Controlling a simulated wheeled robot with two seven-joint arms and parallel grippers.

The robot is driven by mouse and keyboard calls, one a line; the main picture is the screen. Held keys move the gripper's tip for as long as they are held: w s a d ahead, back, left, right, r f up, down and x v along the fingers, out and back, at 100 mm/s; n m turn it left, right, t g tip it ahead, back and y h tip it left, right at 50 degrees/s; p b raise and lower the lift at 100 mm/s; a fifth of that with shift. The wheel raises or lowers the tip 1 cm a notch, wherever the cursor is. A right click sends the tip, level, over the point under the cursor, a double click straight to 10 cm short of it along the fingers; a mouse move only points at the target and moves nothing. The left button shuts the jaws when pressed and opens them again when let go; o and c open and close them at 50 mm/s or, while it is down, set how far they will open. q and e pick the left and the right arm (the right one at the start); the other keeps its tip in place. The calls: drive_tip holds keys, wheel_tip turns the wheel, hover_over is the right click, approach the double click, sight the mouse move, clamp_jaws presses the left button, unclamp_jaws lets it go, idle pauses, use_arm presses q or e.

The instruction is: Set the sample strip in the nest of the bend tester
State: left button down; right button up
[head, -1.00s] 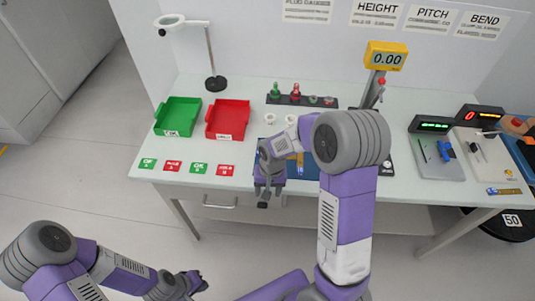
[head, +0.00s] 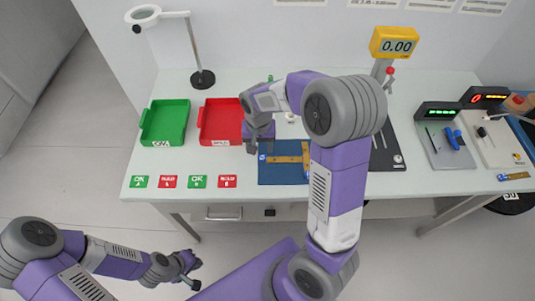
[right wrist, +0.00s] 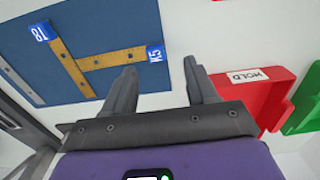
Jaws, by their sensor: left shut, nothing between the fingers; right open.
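Two tan strips lie on a blue mat (head: 284,178): one strip (head: 286,159) runs crosswise, another (head: 306,158) meets its right end. In the right wrist view their blue end tags read K5 (right wrist: 156,53) and 18 (right wrist: 39,33). I cannot tell which is the sample strip. My right gripper (head: 258,148) is open and empty over the mat's left edge; its fingers (right wrist: 160,85) point near the K5 tag, apart from it. My left gripper (head: 192,265) is shut and empty, low before the table. The likely bend tester (head: 497,148), with a red display, stands far right; its nest is unclear.
Green tray (head: 165,122) and red tray (head: 221,121) stand left of the mat, the red one close to my right gripper. A magnifier lamp (head: 203,78) stands behind. A green-display gauge (head: 447,152) stands beside the tester. Another tan strip (head: 517,176) lies at the front right edge.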

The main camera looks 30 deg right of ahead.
sight(262, 158)
drive_tip(key=f, duration=0.2)
drive_tip(key=f+b, duration=0.1)
drive_tip(key=f, duration=0.2)
drive_tip(key=shift+s+d+f+b, duration=0.25)
drive_tip(key=shift+s+f+b, duration=0.05)
drive_tip(key=shift+f, duration=0.1)
clamp_jaws()
